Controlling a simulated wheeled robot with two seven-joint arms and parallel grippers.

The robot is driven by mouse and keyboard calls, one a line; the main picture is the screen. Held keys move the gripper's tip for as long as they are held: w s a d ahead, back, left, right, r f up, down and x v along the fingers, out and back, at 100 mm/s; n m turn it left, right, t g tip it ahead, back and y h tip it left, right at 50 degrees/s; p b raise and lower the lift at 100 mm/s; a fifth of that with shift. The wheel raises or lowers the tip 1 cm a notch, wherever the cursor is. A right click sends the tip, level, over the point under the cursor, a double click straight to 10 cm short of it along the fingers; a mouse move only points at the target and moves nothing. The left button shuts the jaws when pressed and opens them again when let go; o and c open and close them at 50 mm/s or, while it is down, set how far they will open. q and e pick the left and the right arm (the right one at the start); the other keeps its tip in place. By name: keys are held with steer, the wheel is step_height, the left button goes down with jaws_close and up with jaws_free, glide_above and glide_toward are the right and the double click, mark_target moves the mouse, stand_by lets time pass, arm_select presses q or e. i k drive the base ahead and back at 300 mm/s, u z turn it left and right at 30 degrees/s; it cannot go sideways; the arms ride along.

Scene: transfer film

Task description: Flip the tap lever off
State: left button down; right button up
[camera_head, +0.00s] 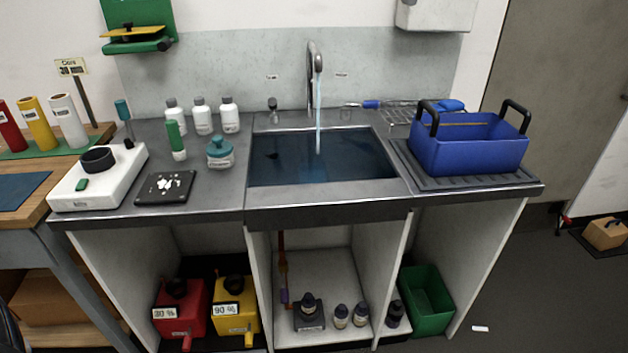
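The chrome tap (315,62) rises behind the sink in the middle of the counter. A stream of water (318,115) runs from its spout into the dark blue sink basin (370,168), which holds water. A small metal fitting (273,106) stands left of the tap, and another (346,111) stands to its right. A blue-handled item (371,104) lies just beside the right fitting. I cannot tell which of these is the tap lever. Neither of my grippers is in view.
A blue caddy (470,145) stands on the ribbed drainboard (410,162), right of the sink. White bottles (202,116), a teal-lidded jar (220,154), a black scale (150,190) and a white device (120,185) crowd the left counter. The counter's front edge (330,212) is clear.

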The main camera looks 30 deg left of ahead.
mark_target(368, 104)
steer(key=z, duration=0.2)
steer(key=i, duration=1.25)
steer(key=u, duration=0.05)
